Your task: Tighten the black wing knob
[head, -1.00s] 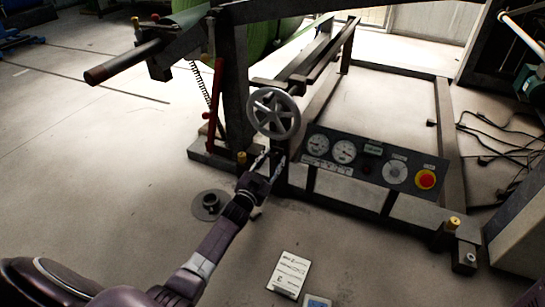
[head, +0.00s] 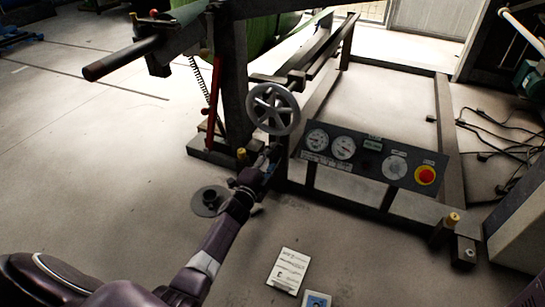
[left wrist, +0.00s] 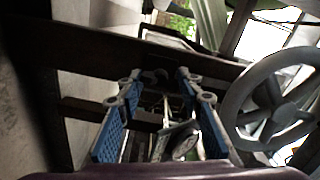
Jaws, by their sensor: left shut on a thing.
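The black wing knob (left wrist: 157,78) shows as a small dark shape between the fingertips in the left wrist view, against a dark frame bar. Its wings are hard to make out in the shade. My left gripper (left wrist: 160,76), with blue-padded fingers, is shut on it, one finger on each side. In the head view my left gripper (head: 268,156) is at the machine's post, just below the grey handwheel (head: 273,94); the knob cannot be made out there. My right gripper is not in view.
The handwheel rim (left wrist: 228,105) is close on the right of my left gripper. A control panel (head: 369,173) with gauges and a red stop button (head: 426,175) stands to the right. A dark round base (head: 207,203) and a printed card (head: 288,270) lie on the floor.

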